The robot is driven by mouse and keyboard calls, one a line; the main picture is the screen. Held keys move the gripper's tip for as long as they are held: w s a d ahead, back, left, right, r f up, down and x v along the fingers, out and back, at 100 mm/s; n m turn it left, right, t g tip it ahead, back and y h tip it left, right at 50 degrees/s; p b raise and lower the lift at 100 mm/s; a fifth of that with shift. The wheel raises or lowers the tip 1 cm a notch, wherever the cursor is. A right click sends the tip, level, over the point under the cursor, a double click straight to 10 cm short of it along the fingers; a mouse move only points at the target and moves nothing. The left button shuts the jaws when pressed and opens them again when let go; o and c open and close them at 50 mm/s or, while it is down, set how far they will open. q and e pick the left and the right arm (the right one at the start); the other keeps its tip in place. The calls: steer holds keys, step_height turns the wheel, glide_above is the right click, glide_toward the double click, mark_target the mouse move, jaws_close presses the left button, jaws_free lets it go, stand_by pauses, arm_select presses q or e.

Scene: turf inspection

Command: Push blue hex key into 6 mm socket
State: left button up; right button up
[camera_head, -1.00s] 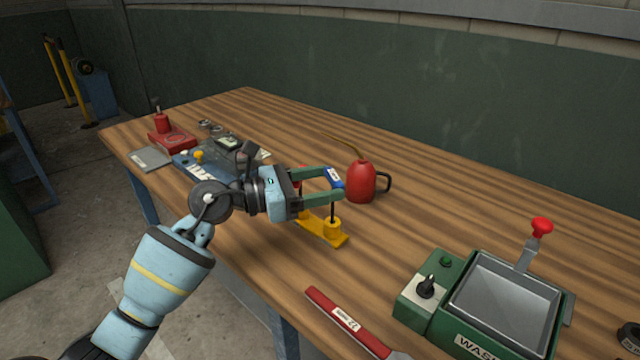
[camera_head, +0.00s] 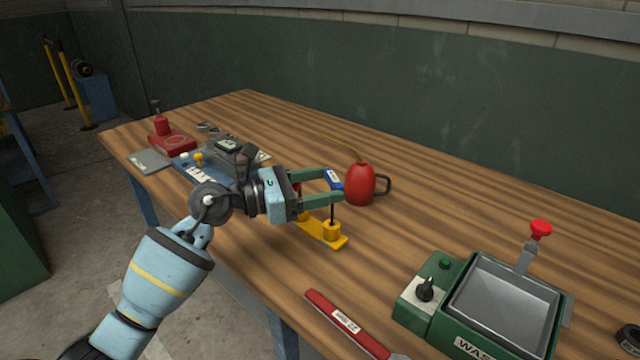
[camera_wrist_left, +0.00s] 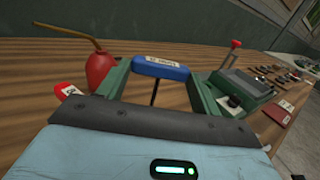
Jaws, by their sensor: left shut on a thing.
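The blue hex key (camera_head: 333,179) has a blue handle with a white label and a dark, near-upright shaft. My left gripper (camera_head: 330,187) is shut on its handle; the handle also shows between the fingers in the left wrist view (camera_wrist_left: 160,68). The shaft runs down to the right-hand round boss of the yellow socket holder (camera_head: 331,231). The tip is hidden at the boss top, so I cannot tell how deep it sits. A red-handled piece (camera_wrist_left: 70,91) shows beside the left finger in the wrist view, mostly hidden by my gripper in the head view. My right gripper is not in view.
A red oil can (camera_head: 360,186) stands close behind the blue key. A green washer box (camera_head: 440,318) and a red-handled tool (camera_head: 345,324) lie at the front right. A red-based device (camera_head: 170,140) and instruments stand at the far left. The back right of the wooden table is clear.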

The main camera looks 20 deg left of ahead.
arm_select(q)
steer(key=shift+f+b, duration=0.35)
steer(key=shift+f, duration=0.2)
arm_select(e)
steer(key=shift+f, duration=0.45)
arm_select(q)
steer(key=shift+f, duration=0.1)
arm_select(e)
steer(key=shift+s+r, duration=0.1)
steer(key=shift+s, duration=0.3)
arm_select(q)
steer(key=shift+f, duration=0.1)
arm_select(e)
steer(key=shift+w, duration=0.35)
